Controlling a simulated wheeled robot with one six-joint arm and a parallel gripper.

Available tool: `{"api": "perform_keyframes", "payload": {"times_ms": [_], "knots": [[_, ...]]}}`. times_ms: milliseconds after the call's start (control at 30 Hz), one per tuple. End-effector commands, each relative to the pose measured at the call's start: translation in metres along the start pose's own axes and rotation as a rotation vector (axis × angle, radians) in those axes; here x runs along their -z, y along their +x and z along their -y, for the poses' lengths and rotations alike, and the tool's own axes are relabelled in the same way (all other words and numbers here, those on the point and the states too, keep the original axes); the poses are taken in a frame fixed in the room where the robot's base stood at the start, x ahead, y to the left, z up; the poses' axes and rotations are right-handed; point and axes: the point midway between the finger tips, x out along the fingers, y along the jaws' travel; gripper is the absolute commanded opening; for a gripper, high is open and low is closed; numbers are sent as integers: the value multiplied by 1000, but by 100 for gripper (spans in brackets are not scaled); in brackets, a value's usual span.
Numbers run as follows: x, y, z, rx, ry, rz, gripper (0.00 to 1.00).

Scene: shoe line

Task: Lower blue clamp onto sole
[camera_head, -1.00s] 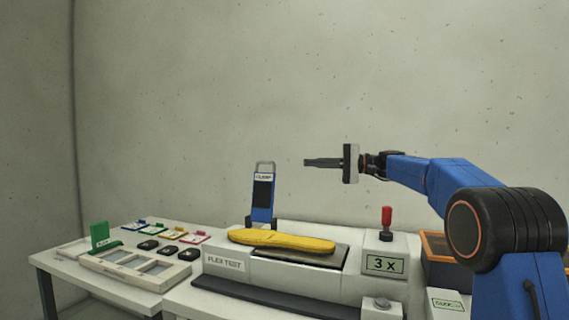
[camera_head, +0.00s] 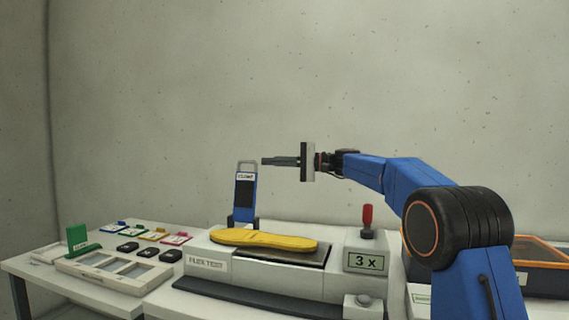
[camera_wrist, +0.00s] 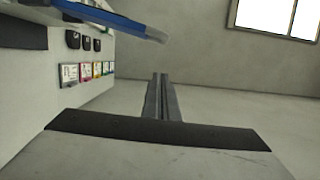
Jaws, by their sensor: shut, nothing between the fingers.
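The blue clamp (camera_head: 245,197) stands upright at the left rear of the flex tester, with a grey loop handle at its top. A blue bar that looks like the clamp (camera_wrist: 115,20) crosses the top left of the wrist view. The yellow sole (camera_head: 263,240) lies flat on the tester's dark pad, with the clamp raised behind its left half. My gripper (camera_head: 265,161) is shut and empty. Its fingertips are just right of the clamp's handle in the head view. I cannot tell whether they touch it.
The flex tester (camera_head: 208,265) has a "3 x" display (camera_head: 366,261) and a red-topped lever (camera_head: 368,220). The side table at left holds a pale tray (camera_head: 72,265), a green block (camera_head: 79,237), coloured cards and black pieces. An orange-rimmed bin (camera_head: 545,262) is at right. Space above the sole is clear.

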Motion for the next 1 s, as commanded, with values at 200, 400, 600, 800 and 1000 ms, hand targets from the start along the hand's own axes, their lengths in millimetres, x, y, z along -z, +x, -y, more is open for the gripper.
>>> {"api": "perform_keyframes", "payload": {"times_ms": [200,400,600,800,1000], "knots": [[-16,21,1,0,0,1,0],[-34,26,1,0,0,1,0],[-39,27,0,0,0,1,0],[-39,27,0,0,0,0,0],[-40,27,1,-2,-7,0,0]]}}
